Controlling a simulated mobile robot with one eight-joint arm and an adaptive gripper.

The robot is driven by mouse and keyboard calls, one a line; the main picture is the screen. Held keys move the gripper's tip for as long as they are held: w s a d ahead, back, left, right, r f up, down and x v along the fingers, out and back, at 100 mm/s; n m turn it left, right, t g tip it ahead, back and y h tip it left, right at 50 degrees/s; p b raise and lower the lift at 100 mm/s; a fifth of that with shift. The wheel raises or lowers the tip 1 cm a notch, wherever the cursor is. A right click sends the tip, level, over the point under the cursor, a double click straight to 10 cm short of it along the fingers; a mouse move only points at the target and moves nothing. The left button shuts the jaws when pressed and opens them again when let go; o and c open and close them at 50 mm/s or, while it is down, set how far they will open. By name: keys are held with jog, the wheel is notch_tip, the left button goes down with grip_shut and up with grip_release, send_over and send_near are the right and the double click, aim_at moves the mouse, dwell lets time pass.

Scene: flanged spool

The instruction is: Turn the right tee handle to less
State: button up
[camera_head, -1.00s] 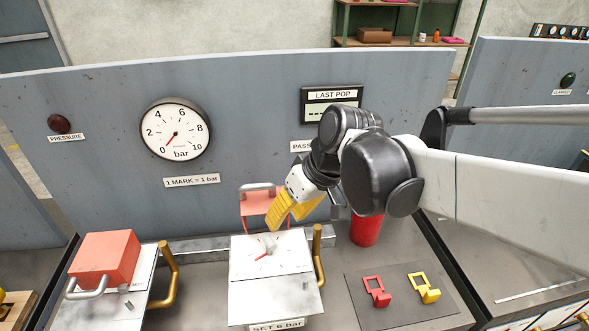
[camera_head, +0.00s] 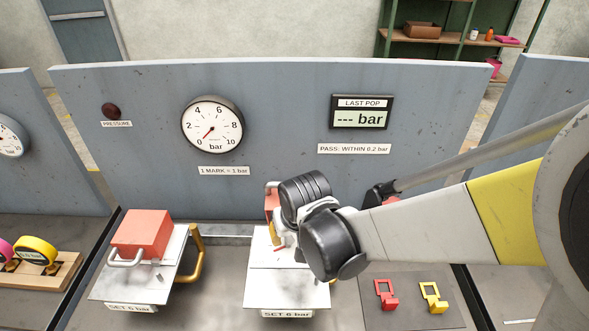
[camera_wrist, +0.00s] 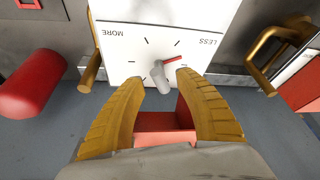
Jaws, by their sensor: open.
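The right white panel (camera_head: 262,292), labelled "SET 6 bar", stands on the bench in the head view, partly hidden by my arm. In the wrist view its grey tee handle (camera_wrist: 161,78) has a red pointer angled to the upper right. "MORE" is printed upside down on the left of the dial and "LESS" (camera_wrist: 208,41) on the right. My gripper (camera_wrist: 161,84) is open, its two yellow fingers on either side of the tee handle, with gaps visible. I cannot tell their height against it. In the head view my wrist hides most of the fingers and the handle.
A brass lever (camera_wrist: 89,62) stands beside the panel. The left panel (camera_head: 110,285) has a red block (camera_head: 142,233) and its own brass lever (camera_head: 194,252). A red cylinder (camera_wrist: 32,84) stands nearby. The gauge (camera_head: 212,124) reads near 0.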

aim_at(288, 240)
jog(key=b+x, duration=0.1)
jog(key=x, duration=0.4)
jog(key=shift+c, duration=0.4)
jog(key=shift+r, duration=0.1)
grip_shut()
